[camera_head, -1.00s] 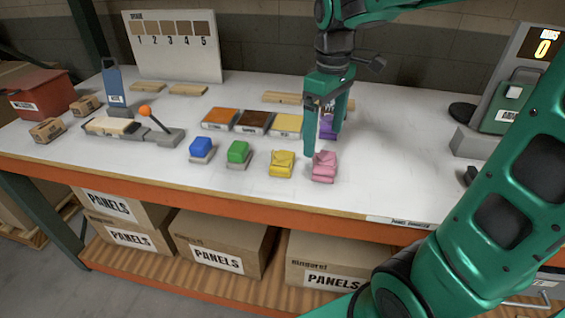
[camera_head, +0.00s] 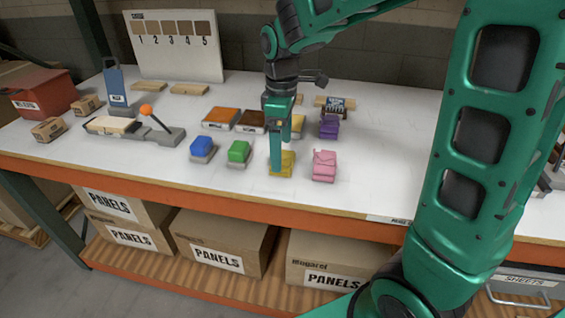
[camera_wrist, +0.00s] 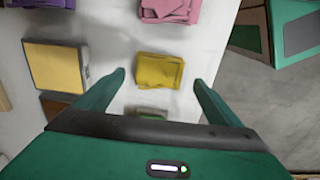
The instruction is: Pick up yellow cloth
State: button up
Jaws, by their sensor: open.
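The yellow cloth (camera_head: 288,166) is a small folded bundle near the table's front edge, between the green block and the pink cloth. In the head view my gripper (camera_head: 276,172) is in front of it and hides its left part. In the wrist view the yellow cloth (camera_wrist: 160,70) lies ahead, between the lines of the two open fingers, and nothing is between the fingertips (camera_wrist: 160,76). I cannot tell the exact height of the fingertips above the table.
The pink cloth (camera_head: 324,166) is close on the right and the green block (camera_head: 239,152) close on the left. A blue block (camera_head: 202,147), a purple cloth (camera_head: 329,127) and orange (camera_head: 221,118) and brown (camera_head: 251,122) pads stand near.

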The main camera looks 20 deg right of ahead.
aim_at(283, 158)
jog(key=shift+d+f, duration=0.2)
jog(key=shift+f, duration=1.6)
jog(key=c, duration=1.1)
jog(key=shift+c, duration=0.2)
jog(key=shift+r, duration=0.1)
jog(key=shift+r, duration=0.55)
jog(key=r, duration=0.1)
jog(key=a+r, duration=0.1)
jog(key=r, duration=0.1)
jog(key=shift+s+a+r, duration=0.1)
jog(key=shift+r, duration=0.15)
jog(key=s+a+r, duration=0.2)
jog(key=a+r, duration=0.4)
jog(key=a, duration=0.4)
jog(key=shift+s+r, duration=0.15)
jog(key=shift+s, duration=0.05)
